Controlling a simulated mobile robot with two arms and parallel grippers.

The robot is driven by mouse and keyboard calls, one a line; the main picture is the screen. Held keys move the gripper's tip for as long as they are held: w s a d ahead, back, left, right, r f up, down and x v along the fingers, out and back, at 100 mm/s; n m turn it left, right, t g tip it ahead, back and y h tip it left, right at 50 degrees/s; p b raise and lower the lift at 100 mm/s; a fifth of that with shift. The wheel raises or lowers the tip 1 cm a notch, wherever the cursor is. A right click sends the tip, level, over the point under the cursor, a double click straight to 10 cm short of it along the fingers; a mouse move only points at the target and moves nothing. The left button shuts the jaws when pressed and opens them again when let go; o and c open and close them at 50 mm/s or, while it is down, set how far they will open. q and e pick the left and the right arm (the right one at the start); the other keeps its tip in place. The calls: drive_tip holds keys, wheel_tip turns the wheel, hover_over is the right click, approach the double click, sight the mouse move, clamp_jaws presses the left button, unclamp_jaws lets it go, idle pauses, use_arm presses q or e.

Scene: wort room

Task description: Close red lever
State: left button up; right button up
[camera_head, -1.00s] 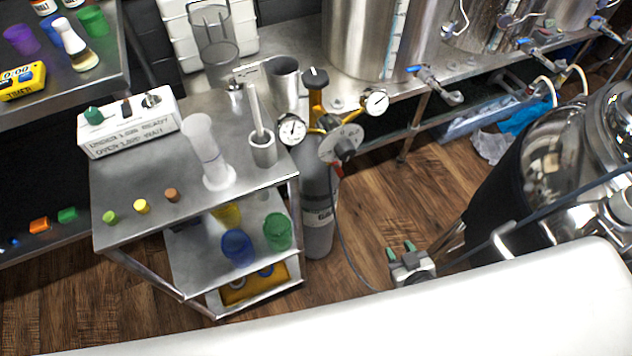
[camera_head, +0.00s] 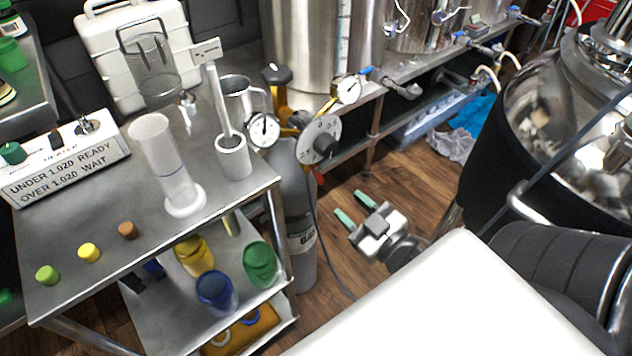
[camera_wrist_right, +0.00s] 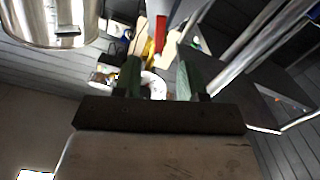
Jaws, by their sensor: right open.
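The red lever (camera_wrist_right: 160,33) shows in the right wrist view as a small upright red bar above and between my fingers. In the head view it is mostly hidden behind the round grey dial (camera_head: 318,140) of the regulator on the grey gas cylinder (camera_head: 302,225). I cannot tell its exact angle. My right gripper (camera_head: 353,208) is open and empty, with green fingertips, to the right of the cylinder and apart from it. The fingers also show in the right wrist view (camera_wrist_right: 158,80). My left gripper is not in view.
A steel cart (camera_head: 105,215) with a clear measuring cylinder (camera_head: 165,165) and small coloured caps stands left of the gas cylinder. Two pressure gauges (camera_head: 263,130) flank the regulator. A thin dark hose hangs down from it. A large steel vessel (camera_head: 545,120) stands at right. Wooden floor lies between.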

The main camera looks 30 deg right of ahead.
sight(320, 178)
drive_tip(key=w, duration=0.9)
drive_tip(key=shift+w+a+b, duration=0.2)
drive_tip(key=shift+a+b, duration=0.15)
drive_tip(key=shift+b, duration=0.05)
drive_tip(key=shift+c, duration=0.3)
clamp_jaws()
